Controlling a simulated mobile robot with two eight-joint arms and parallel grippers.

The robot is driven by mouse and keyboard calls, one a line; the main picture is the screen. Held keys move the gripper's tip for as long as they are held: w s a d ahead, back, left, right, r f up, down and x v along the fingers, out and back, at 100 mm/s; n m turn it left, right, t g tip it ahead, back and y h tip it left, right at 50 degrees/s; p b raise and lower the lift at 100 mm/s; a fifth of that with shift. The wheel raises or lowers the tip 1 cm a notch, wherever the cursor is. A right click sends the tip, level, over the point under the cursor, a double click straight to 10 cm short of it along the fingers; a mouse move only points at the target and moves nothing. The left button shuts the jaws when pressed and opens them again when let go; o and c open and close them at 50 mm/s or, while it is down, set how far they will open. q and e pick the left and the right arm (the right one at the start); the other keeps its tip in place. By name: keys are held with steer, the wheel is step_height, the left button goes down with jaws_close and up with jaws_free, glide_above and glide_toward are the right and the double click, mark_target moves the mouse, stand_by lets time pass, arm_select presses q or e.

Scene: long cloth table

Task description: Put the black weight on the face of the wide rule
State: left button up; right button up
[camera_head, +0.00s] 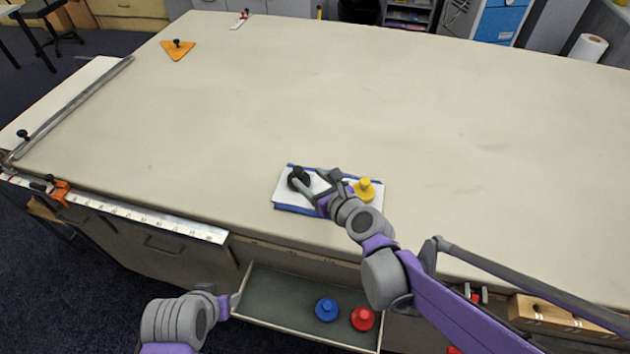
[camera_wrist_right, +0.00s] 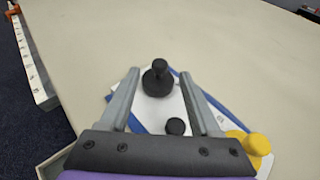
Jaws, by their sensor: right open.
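The black weight (camera_head: 298,178) stands upright on a white sheet with blue edges on the table. It also shows in the right wrist view (camera_wrist_right: 157,82). My right gripper (camera_head: 313,179) is open, its fingers on either side of the weight with gaps visible. A white rule with dark marks (camera_head: 150,218), which looks like the wide rule, lies along the table's left front edge. Part of it shows in the right wrist view (camera_wrist_right: 30,62). My left gripper (camera_head: 228,302) is at the left wall of the open drawer; its finger gap is unclear.
A yellow weight (camera_head: 365,189) stands on the sheet (camera_head: 284,188), beside a smaller black knob (camera_wrist_right: 175,126). The open drawer (camera_head: 275,285) holds blue (camera_head: 326,309) and red (camera_head: 362,319) weights. An orange clamp (camera_head: 60,192) sits on the rule. The table's middle is clear.

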steer(key=shift+v, duration=0.9)
steer(key=shift+s, duration=0.1)
steer(key=s+n, duration=0.1)
steer(key=n, duration=0.1)
steer(key=s+d+n+g, duration=0.1)
steer(key=s+n, duration=0.1)
steer(key=n, duration=0.1)
steer(key=s+d+n, duration=0.1)
steer(key=n, duration=0.2)
steer(key=shift+s+f+g+h+p, duration=0.1)
steer(key=shift+s+g+h+p, duration=0.2)
steer(key=shift+g+p, duration=0.1)
steer(key=s+d+n, duration=0.1)
steer(key=n, duration=0.1)
steer(key=s+d+f+n+g+h, duration=0.1)
steer(key=s+n, duration=0.1)
steer(key=n, duration=0.1)
steer(key=s+d+n, duration=0.1)
steer(key=s+n, duration=0.1)
steer(key=shift+s+f+n+g+p, duration=0.1)
steer(key=shift+f+n+g+p, duration=0.05)
steer(key=shift+n+g+p, duration=0.2)
steer(key=s+d+f+n+g+h+p, duration=0.1)
steer(key=s+d+f+n+g+h, duration=0.2)
steer(key=s+d+n, duration=0.6)
steer(key=s+n+h, duration=0.1)
steer(key=s+n, duration=0.1)
steer(key=n, duration=0.3)
steer(key=shift+h, duration=0.4)
steer(key=shift+s+f, duration=0.1)
